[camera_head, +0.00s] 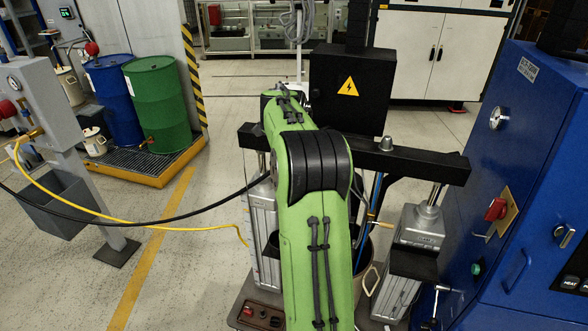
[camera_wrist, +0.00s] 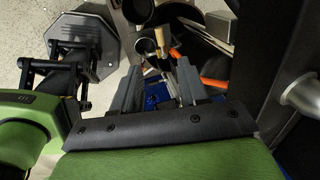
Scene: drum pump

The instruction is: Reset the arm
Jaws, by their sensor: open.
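My green arm fills the middle of the head view and reaches away over the drum pump. My gripper is hidden there behind the arm. In the wrist view my gripper (camera_wrist: 158,74) is open, its two grey fingers apart with nothing seen held between them. Tools with wooden and orange handles (camera_wrist: 213,68) and a dark cup (camera_wrist: 145,46) show beyond the fingertips. The drum pump has a black crossbeam (camera_head: 425,163) on two grey cylinders (camera_head: 418,228), with my arm in front of part of it.
A black box with a warning sign (camera_head: 348,87) stands behind the crossbeam. A blue cabinet (camera_head: 525,150) is close on the right. Blue (camera_head: 112,100) and green (camera_head: 157,103) drums stand on a pallet at left. A yellow hose (camera_head: 110,217) hangs across the left; floor there is mostly free.

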